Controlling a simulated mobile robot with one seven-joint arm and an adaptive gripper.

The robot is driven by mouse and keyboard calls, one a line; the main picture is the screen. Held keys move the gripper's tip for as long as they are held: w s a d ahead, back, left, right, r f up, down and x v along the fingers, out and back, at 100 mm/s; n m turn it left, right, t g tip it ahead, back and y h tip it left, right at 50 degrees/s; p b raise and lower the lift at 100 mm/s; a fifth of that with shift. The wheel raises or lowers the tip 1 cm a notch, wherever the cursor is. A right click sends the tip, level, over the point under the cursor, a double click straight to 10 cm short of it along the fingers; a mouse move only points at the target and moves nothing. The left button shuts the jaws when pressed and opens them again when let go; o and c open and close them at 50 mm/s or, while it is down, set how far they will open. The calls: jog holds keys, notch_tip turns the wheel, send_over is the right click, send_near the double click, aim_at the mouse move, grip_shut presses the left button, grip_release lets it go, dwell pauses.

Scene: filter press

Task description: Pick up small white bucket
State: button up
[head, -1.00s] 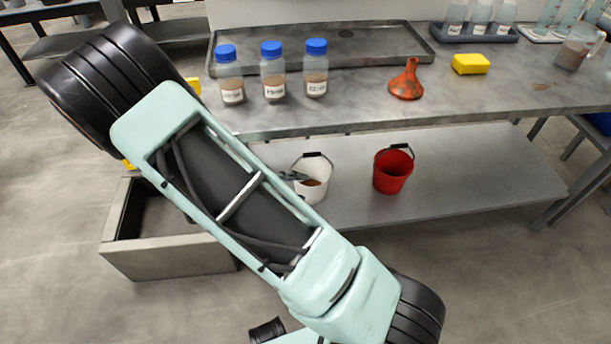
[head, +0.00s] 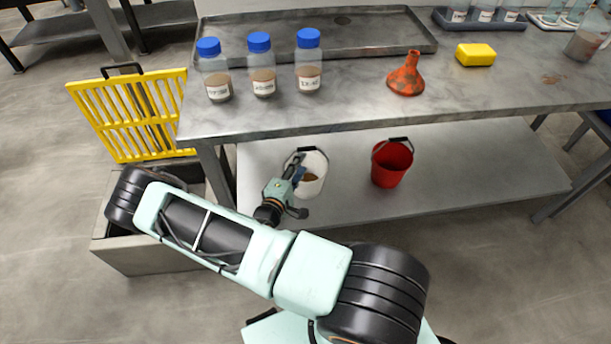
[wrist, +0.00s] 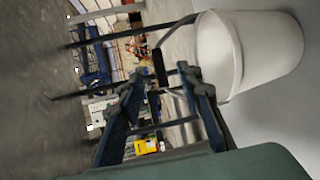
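My gripper (wrist: 161,75) is open, with a finger on each side of the grip and no clear contact. In the head view my gripper (head: 294,163) is at the bucket's left side, partly covering its rim and handle.
A red bucket (head: 391,165) stands on the shelf to the right. The bench top (head: 445,92) overhangs the shelf and carries bottles, an orange funnel (head: 406,78) and a yellow sponge (head: 476,54). A yellow grate (head: 125,112) stands at the left by a grey basin (head: 150,258).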

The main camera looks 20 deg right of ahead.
aim_at(307, 150)
jog(key=b+x, duration=0.2)
jog(key=x, duration=0.7)
jog(key=shift+w+a+r, duration=0.1)
jog(key=shift+w+a, duration=0.05)
jog(key=shift+a, duration=0.05)
grip_shut()
